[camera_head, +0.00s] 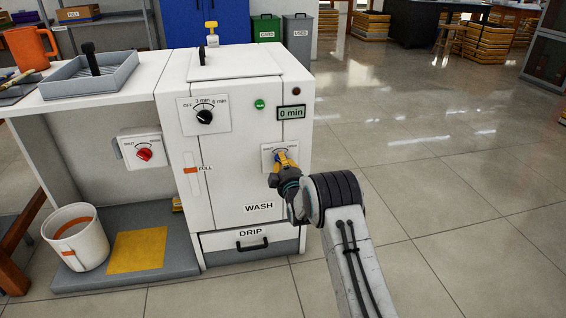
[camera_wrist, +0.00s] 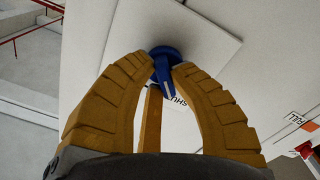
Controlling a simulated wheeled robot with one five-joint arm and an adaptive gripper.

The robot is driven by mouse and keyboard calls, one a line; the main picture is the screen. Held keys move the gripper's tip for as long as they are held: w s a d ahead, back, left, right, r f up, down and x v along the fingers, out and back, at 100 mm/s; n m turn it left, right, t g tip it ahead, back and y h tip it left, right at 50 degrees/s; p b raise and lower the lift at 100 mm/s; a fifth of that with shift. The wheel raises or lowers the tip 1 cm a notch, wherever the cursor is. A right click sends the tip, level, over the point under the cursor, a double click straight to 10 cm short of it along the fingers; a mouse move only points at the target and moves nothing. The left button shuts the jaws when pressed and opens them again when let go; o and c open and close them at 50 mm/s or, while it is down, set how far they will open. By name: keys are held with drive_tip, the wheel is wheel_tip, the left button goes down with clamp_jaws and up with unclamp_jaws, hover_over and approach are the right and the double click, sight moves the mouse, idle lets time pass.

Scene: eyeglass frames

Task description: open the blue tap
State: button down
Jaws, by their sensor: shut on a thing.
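The blue tap (camera_wrist: 164,67) sits on a pale square plate (camera_wrist: 205,25) on the front of the white wash cabinet. In the wrist view my gripper (camera_wrist: 163,68) has its yellow fingers closed around the tap's knob from both sides. The tap's pointer hangs between the fingers, and part of a printed label beside it is covered. In the head view my gripper (camera_head: 283,160) reaches the plate (camera_head: 268,153) at the cabinet's right front and hides most of the tap.
The white cabinet (camera_head: 228,180) carries a black timer dial (camera_head: 205,116), a green light (camera_head: 259,104) and a "0 min" display (camera_head: 291,113). A red tap (camera_head: 144,154) is at left. A white bucket (camera_head: 76,240) stands below it. Open floor (camera_head: 450,190) lies to the right.

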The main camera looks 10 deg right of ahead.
drive_tip(key=m, duration=1.4)
drive_tip(key=shift+f, duration=0.35)
drive_tip(key=shift+a, duration=0.1)
idle(0.3)
drive_tip(key=c, duration=1.1)
unclamp_jaws()
drive_tip(key=shift+s, duration=0.1)
